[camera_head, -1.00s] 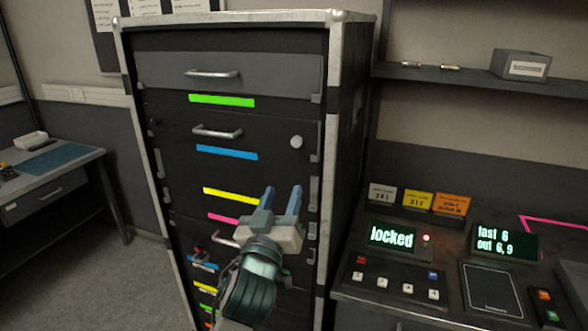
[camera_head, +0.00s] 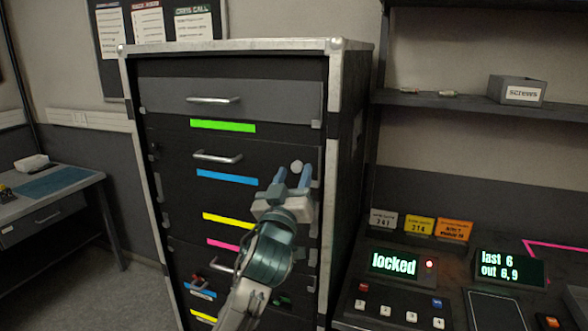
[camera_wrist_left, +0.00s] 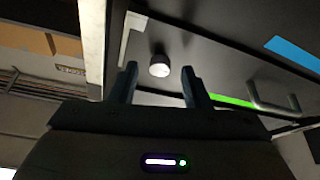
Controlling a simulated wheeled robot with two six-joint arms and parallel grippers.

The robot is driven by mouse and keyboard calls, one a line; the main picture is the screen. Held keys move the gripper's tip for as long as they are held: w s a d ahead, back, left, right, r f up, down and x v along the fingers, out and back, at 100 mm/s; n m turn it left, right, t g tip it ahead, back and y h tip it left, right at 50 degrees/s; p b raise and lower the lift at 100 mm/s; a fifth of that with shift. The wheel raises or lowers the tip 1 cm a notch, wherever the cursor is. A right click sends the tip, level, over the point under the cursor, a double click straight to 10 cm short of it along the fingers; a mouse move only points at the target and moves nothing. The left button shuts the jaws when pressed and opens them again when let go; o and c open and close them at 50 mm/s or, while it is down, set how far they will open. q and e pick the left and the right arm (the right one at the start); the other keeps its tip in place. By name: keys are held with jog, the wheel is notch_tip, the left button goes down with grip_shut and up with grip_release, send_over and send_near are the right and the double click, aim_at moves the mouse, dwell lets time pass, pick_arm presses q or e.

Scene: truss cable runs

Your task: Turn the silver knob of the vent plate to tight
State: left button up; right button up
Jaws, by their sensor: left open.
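The silver knob (camera_head: 296,166) is a small round pale knob on the dark panel of the rack, right of the panel's handle. I take this panel, with the blue strip, to be the vent plate (camera_head: 265,160). My left gripper (camera_head: 292,178) is open, its two fingers pointing up at the knob, which shows between and just past the fingertips. In the left wrist view the knob (camera_wrist_left: 159,66) sits between the two fingers (camera_wrist_left: 158,82), with a gap on each side. Whether the fingertips reach the panel is hard to tell. My right gripper is not in view.
The tall rack has a metal frame edge (camera_head: 347,150) close right of the gripper. Handles (camera_head: 218,157) and coloured strips (camera_head: 226,177) line its front. A console (camera_head: 400,300) reading "locked" stands at right, below a shelf (camera_head: 450,100) with a screws box (camera_head: 516,90). A desk (camera_head: 50,190) is at left.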

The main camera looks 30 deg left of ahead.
pick_arm(q)
jog(key=shift+w+a+r, duration=0.1)
jog(key=shift+w+r, duration=0.05)
jog(key=shift+w, duration=0.3)
grip_shut()
